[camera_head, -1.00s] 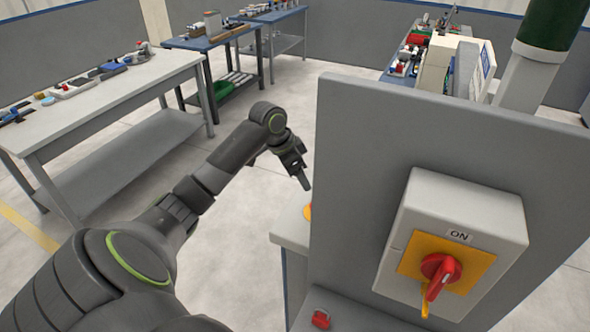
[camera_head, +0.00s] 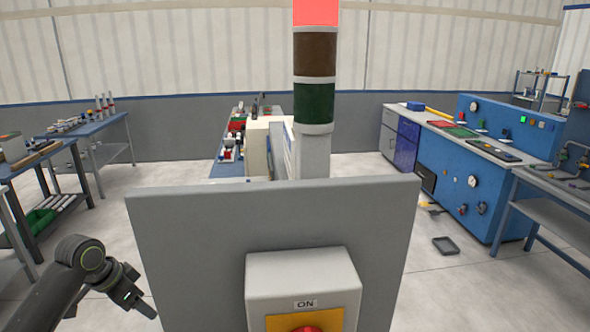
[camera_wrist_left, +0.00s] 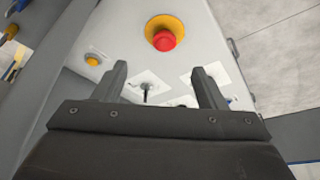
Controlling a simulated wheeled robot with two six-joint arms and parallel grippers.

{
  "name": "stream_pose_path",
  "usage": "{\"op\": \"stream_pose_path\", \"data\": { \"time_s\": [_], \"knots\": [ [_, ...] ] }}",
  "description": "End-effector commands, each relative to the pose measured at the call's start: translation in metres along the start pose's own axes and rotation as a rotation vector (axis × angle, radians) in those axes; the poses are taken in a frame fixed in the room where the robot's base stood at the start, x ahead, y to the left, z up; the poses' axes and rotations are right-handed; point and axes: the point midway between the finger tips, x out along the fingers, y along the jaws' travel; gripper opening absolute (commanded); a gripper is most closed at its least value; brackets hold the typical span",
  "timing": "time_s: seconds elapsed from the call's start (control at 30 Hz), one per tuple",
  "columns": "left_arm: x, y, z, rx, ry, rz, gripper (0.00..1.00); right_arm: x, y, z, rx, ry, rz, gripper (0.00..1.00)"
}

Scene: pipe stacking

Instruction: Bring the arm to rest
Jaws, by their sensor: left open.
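My left arm comes in at the lower left of the head view, and its gripper (camera_head: 148,308) hangs beside the left edge of the grey panel. In the left wrist view my left gripper (camera_wrist_left: 160,88) is open, with nothing between its two fingers. Beyond the fingers is a light grey control surface with a red emergency button (camera_wrist_left: 165,40) on a yellow ring, a small yellow button (camera_wrist_left: 92,60) and a small black toggle (camera_wrist_left: 147,86). The fingers look apart from these controls. My right gripper is not in view.
The grey panel (camera_head: 200,235) with a switch box (camera_head: 302,270) marked ON stands close in front. A signal tower (camera_head: 314,105), its top section red, rises behind it. A blue workbench (camera_head: 460,170) is at the right, and tables stand at the left.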

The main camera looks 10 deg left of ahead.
Motion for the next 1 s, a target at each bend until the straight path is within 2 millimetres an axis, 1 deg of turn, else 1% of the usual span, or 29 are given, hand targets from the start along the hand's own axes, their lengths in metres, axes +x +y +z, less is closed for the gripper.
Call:
{"op": "stream_pose_path", "data": {
  "time_s": [0.03,0.1,0.17,0.2,0.27,0.3,0.37,0.4,0.5,0.6,0.8,1.0],
  "knots": [
    [0.017,0.014,0.014,-0.005,-0.016,0.004,0.65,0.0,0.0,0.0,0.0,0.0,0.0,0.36],
    [0.04,0.035,0.034,-0.013,-0.036,-0.005,0.65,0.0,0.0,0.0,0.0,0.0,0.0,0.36],
    [0.058,0.056,0.055,-0.028,-0.051,-0.017,0.65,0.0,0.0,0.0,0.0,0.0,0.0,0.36],
    [0.068,0.07,0.069,-0.039,-0.058,-0.026,0.65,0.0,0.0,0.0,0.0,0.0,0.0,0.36],
    [0.08,0.091,0.088,-0.06,-0.065,-0.041,0.65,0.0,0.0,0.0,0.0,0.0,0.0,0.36],
    [0.086,0.105,0.101,-0.077,-0.068,-0.051,0.65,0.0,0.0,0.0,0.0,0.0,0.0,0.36],
    [0.093,0.125,0.12,-0.106,-0.071,-0.068,0.65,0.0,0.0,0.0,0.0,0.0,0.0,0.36],
    [0.096,0.139,0.133,-0.129,-0.072,-0.081,0.65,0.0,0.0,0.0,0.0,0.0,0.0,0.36],
    [0.096,0.17,0.164,-0.195,-0.071,-0.119,0.65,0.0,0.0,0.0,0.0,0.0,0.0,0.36],
    [0.09,0.194,0.189,-0.263,-0.07,-0.159,0.65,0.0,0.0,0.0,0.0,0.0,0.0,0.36],
    [0.071,0.222,0.223,-0.375,-0.072,-0.232,0.65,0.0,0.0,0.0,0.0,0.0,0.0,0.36],
    [0.049,0.241,0.249,-0.475,-0.079,-0.302,0.65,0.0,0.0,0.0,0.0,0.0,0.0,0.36]
  ]
}}
